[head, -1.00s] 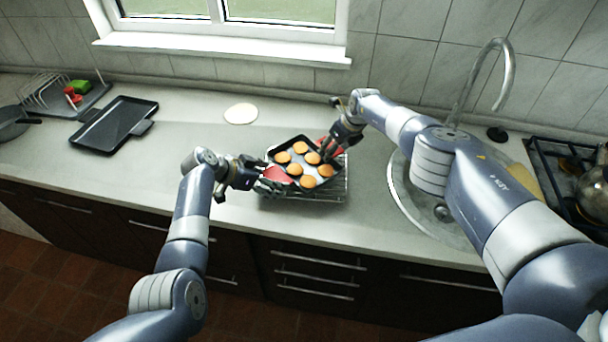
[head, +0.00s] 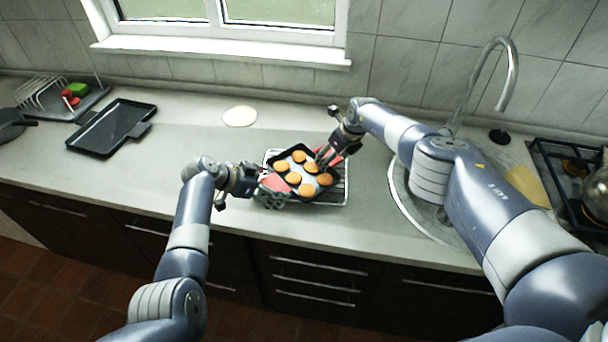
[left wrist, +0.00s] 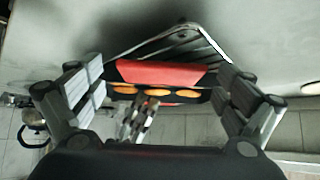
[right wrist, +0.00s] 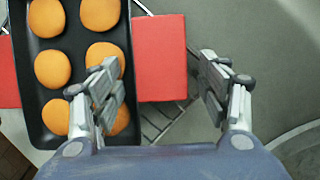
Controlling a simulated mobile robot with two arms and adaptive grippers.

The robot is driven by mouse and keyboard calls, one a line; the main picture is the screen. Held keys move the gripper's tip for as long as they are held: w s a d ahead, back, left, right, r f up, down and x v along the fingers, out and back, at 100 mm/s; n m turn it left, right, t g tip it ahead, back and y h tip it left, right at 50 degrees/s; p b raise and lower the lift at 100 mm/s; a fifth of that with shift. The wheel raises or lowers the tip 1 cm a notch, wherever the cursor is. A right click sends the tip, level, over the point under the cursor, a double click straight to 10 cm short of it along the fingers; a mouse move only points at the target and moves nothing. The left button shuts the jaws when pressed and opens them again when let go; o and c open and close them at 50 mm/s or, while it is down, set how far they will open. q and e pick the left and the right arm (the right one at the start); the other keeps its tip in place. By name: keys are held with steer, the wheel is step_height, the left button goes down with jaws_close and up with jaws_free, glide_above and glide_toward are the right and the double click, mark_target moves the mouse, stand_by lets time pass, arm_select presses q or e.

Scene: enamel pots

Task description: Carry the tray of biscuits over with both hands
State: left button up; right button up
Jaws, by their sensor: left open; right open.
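The black tray (head: 302,173) holds several round orange-brown biscuits (right wrist: 50,68) and rests on a wire rack (head: 345,190) on the counter. A red grip is at each end of it. My left gripper (head: 268,188) is open at the left red grip (head: 276,182); in the left wrist view its fingers stand apart on both sides of that grip (left wrist: 160,73). My right gripper (head: 325,156) is open at the right end; in the right wrist view its fingers stand either side of the right red grip (right wrist: 160,60), the left finger over the tray's edge.
An empty dark tray (head: 112,128) lies at the left, by a dish rack (head: 42,92). A pale round board (head: 240,116) lies behind. The sink (head: 405,195) with its tap (head: 508,80) and the hob (head: 570,180) are at the right. The counter left of the rack is clear.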

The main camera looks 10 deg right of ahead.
arm_select(q)
steer(key=shift+a, duration=0.15)
arm_select(e)
steer(key=shift+d+r, duration=0.25)
steer(key=shift+r, duration=0.4)
steer(key=shift+v, duration=0.8)
arm_select(q)
steer(key=v, duration=1.1)
steer(key=shift+a+r, duration=0.2)
steer(key=shift+r, duration=0.15)
arm_select(e)
steer(key=v, duration=0.9)
steer(key=shift+s, duration=0.2)
arm_select(q)
steer(key=shift+s, duration=0.1)
